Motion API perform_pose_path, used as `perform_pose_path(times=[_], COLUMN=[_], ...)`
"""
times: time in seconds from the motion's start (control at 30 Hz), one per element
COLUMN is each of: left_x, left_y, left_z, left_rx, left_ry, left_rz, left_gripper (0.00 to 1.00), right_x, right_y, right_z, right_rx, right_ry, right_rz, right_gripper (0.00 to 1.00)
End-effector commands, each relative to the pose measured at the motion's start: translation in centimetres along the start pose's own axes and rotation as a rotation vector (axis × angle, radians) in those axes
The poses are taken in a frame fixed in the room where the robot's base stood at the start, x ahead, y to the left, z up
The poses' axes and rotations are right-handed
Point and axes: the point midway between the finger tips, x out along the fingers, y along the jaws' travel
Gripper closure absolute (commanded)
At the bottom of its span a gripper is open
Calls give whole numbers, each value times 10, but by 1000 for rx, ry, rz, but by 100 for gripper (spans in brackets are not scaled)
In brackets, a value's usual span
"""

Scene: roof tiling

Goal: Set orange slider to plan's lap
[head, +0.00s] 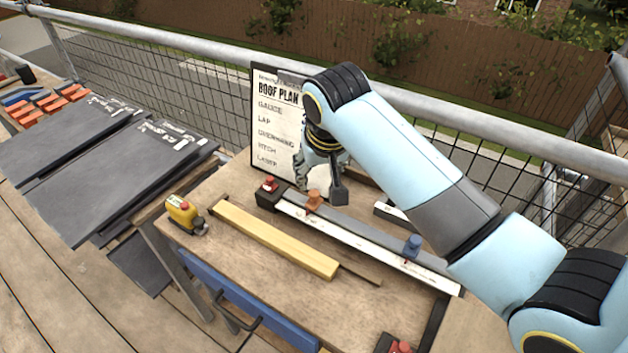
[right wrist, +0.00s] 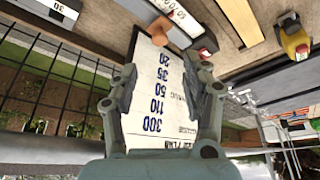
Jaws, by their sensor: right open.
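The orange slider (head: 314,200) sits on a long rule (head: 365,242) with a white marked face, near its left end. The slider also shows in the right wrist view (right wrist: 160,30), beyond the fingers. The roof plan board (head: 277,130) stands behind the bench, listing gauge, lap and more; my arm hides its right side. In the right wrist view the plan (right wrist: 155,105) appears upside down with the figures 300, 110, 50, 35 and 20. My right gripper (right wrist: 166,78) is open and empty, in front of the plan and near the orange slider. My left gripper is not in view.
A blue slider (head: 412,245) sits farther right on the rule, and a red knob (head: 270,184) is at its left end. A yellow bar (head: 275,238) and a yellow-red device (head: 184,212) lie in front. Dark slates (head: 80,165) are at left. A railing runs behind.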

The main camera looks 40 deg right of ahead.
Motion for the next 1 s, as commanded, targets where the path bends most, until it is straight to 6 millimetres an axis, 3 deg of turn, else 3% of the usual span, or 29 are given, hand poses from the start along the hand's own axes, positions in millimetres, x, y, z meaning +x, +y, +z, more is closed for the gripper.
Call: perform_pose_path(times=[0.1,0.23,0.5,0.63,0.87,1.0], left_x=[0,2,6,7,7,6], left_y=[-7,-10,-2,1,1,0], left_z=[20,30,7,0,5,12], left_rx=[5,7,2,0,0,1], left_ry=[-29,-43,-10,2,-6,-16], left_rz=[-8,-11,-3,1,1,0], left_gripper=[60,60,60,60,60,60], right_x=[24,51,88,93,93,93], right_y=[1,1,0,0,0,0], right_z=[0,0,0,0,0,0], right_rx=[-1,0,1,1,0,0], right_ry=[-2,-1,-1,0,0,0], right_rz=[2,2,1,0,0,0], right_gripper=[53,53,53,53,53,71])
